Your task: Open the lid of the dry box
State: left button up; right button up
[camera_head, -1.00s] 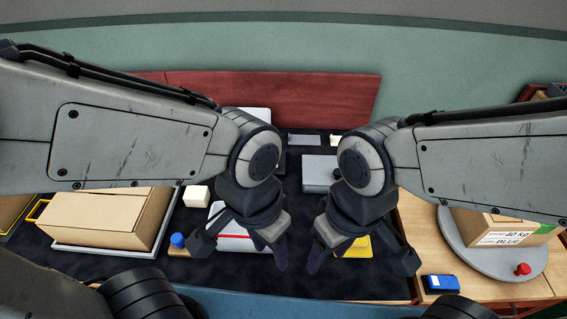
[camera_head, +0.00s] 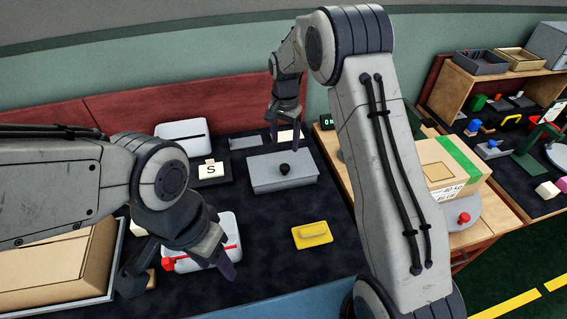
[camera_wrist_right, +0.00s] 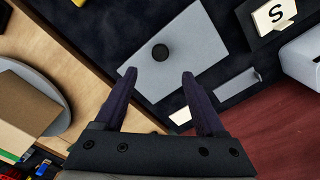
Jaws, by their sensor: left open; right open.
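The grey box (camera_head: 270,178), which I take for the dry box, lies on the dark mat with its flat lid on and a black knob (camera_head: 284,170) in the middle. The right wrist view shows its lid (camera_wrist_right: 195,45) and knob (camera_wrist_right: 160,53) too. My right gripper (camera_head: 285,135) is open and points down above the far side of the box. In the wrist view the knob lies just beyond and between the fingertips (camera_wrist_right: 158,75), with nothing held. My left gripper (camera_head: 180,275) is open and empty, low at the left near a white case with a red stripe (camera_head: 222,228).
A yellow block with a handle (camera_head: 312,234) lies right of centre. A white card marked S (camera_head: 211,170) and a white device (camera_head: 182,131) stand left of the box. A cardboard box (camera_head: 440,170) sits on a round grey platform at the right. Bare mat lies in front of the grey box.

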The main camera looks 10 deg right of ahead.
aim_at(284, 166)
notch_tip(284, 166, down, 10)
jog(key=shift+f+p, duration=0.15)
jog(key=shift+p, duration=0.55)
grip_shut()
jog(key=shift+a, duration=0.1)
dwell(1.0)
